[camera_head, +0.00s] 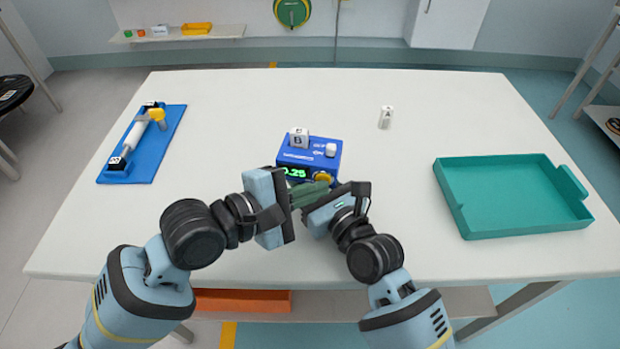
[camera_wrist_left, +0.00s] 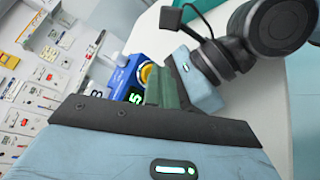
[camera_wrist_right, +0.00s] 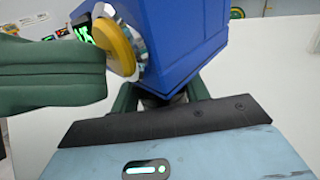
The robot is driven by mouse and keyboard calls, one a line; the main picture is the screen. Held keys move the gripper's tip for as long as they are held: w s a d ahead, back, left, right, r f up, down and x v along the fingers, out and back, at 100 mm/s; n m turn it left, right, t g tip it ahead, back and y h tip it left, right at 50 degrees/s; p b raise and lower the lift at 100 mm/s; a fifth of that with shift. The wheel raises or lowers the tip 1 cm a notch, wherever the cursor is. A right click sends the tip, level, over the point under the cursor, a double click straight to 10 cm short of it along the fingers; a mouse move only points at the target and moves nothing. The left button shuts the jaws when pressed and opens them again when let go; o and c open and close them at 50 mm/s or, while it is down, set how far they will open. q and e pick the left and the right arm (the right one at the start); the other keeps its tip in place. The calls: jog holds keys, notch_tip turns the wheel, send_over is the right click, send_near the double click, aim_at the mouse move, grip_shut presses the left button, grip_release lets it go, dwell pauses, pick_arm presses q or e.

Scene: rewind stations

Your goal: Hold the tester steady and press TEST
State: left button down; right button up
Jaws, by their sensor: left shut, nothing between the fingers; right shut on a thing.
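The blue tester (camera_head: 322,156) stands at the middle of the table, its display lit green and partly covered by my left fingers. A yellow button (camera_head: 323,178) is on its front; it also shows in the left wrist view (camera_wrist_left: 148,74). My left gripper (camera_head: 318,187) is shut and empty, with its green fingertips right beside the button; I cannot tell whether they touch it. My right gripper (camera_wrist_right: 160,98) is shut on the tester at its lower part; the exact grip is mostly hidden under the blue body.
A white piece marked A (camera_head: 386,117) stands behind right. A teal tray (camera_head: 520,228) lies at the right, a blue board (camera_head: 148,168) with a white cylinder at the left. The table between is clear.

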dwell(0.3)
pick_arm(q)
jog(key=shift+s+a, duration=0.1)
jog(key=shift+s, duration=0.4)
jog(key=s, duration=0.2)
jog(key=s+a, duration=0.1)
jog(key=s, duration=0.2)
jog(key=shift+s+a, duration=0.15)
jog(key=shift+s, duration=0.2)
dwell(0.6)
pick_arm(e)
jog(key=o, duration=1.3)
jog(key=shift+s, duration=0.1)
